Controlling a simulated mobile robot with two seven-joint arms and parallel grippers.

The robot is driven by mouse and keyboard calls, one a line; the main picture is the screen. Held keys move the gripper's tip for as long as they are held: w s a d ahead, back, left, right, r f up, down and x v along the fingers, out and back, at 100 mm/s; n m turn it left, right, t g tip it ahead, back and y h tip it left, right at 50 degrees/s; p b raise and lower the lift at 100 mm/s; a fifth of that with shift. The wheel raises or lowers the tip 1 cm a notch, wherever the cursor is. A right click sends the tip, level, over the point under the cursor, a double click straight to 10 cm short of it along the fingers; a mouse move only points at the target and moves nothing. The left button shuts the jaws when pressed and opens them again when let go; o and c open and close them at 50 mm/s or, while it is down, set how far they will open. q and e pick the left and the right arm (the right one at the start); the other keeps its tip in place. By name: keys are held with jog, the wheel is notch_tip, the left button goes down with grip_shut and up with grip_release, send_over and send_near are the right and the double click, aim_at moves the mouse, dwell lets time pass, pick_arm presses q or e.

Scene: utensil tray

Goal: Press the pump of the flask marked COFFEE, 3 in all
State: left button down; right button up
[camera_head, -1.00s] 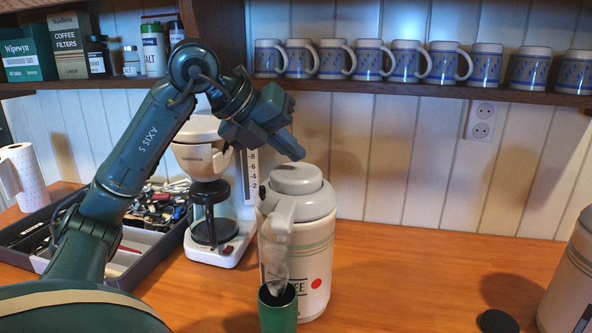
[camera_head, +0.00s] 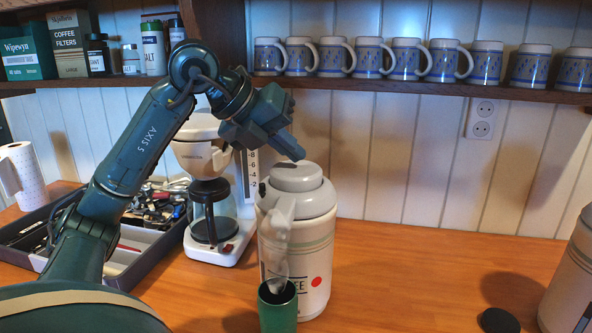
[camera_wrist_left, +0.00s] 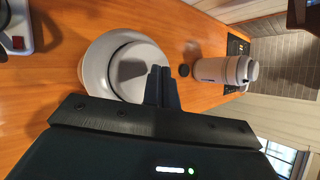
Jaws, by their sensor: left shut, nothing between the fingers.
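The white pump flask (camera_head: 308,255) stands upright on the wooden counter. The end of its label reads "EE", with a red dot beside it; the rest of the label is hidden. Its round pump top (camera_head: 297,177) is raised. My left gripper (camera_head: 300,154) is shut and empty, with its fingertips just above the pump top; I cannot tell whether they touch. In the left wrist view the shut fingers (camera_wrist_left: 160,78) point over the pump top (camera_wrist_left: 130,72). A green cup (camera_head: 278,306) stands under the spout, with steam above it. My right gripper is not in view.
A coffee maker (camera_head: 212,195) stands left of the flask, with a utensil tray (camera_head: 150,262) beyond it. A second flask (camera_head: 572,275) and a dark round lid (camera_head: 499,320) are at the right. Several blue-patterned mugs (camera_head: 370,58) stand on the shelf above.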

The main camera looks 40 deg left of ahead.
aim_at(290, 169)
pick_arm(q)
jog(key=shift+f+b, duration=1)
jog(key=shift+f, duration=0.3)
dwell(0.9)
jog(key=shift+r+p, duration=1.45)
jog(key=shift+r, duration=0.05)
jog(key=shift+r, duration=0.1)
notch_tip(290, 169, up, 5)
jog(key=p, duration=0.5)
